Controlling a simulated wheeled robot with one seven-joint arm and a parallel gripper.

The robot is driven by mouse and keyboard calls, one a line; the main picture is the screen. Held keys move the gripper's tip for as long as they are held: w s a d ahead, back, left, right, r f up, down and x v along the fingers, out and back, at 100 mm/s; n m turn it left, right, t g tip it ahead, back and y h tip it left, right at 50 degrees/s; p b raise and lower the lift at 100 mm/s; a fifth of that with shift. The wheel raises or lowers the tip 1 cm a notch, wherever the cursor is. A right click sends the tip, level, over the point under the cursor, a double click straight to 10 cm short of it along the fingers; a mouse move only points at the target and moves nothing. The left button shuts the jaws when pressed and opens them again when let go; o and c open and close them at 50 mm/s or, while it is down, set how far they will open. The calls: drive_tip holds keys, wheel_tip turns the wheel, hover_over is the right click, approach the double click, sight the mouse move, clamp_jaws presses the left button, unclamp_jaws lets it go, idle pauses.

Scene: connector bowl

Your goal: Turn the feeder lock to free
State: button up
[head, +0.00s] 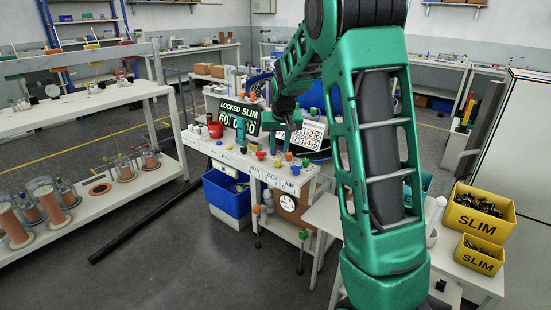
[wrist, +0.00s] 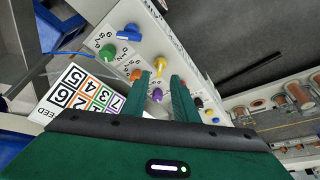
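The feeder station (head: 236,160) stands in the middle of the head view, with a pale sloping top of coloured knobs. Its dark display (head: 238,118) reads "LOCKED SLIM" above large digits. A front label reading LOCK (head: 272,180) shows below the knobs; I cannot tell which control is the lock. My gripper (head: 282,118) is over the knob panel, and in the wrist view (wrist: 160,78) its two green fingers are apart. A yellow knob (wrist: 159,66) and a purple knob (wrist: 157,94) show between the fingers, and an orange knob (wrist: 136,74) is beside the left finger. Contact is unclear.
A green knob (wrist: 106,52) and a blue knob (wrist: 128,32) are nearby. A numbered card (head: 306,136) stands behind the panel. Yellow SLIM bins (head: 478,222) stand at right.

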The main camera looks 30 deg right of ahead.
sight(278, 159)
drive_tip(key=shift+x, duration=2.8)
